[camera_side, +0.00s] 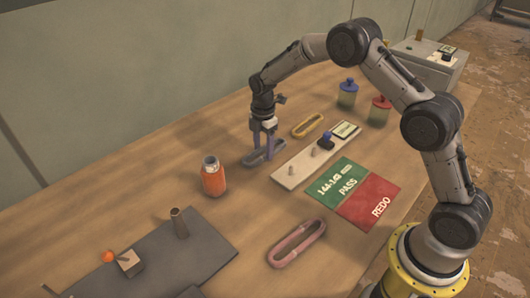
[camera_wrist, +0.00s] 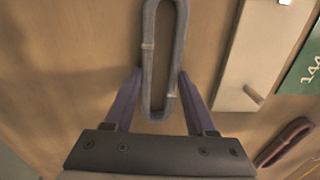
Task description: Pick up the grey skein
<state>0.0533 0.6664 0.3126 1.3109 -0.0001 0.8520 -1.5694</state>
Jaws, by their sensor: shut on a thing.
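The grey skein (camera_side: 264,152) is a long flat loop on the wooden table, left of the white pegged board. My gripper (camera_side: 264,142) points down over it, with its purple fingers at the skein's sides. In the wrist view the skein (camera_wrist: 147,70) runs up the picture, and my gripper (camera_wrist: 159,85) is shut on its near part, one finger on each side. The skein appears to be at table level; I cannot tell whether it is lifted.
A yellow skein (camera_side: 307,125) lies behind and a pink skein (camera_side: 297,243) in front. The pegged board (camera_side: 296,164) is close on the right, beside green PASS (camera_side: 342,182) and red REDO (camera_side: 369,204) mats. A dark mat (camera_side: 205,250) lies front left.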

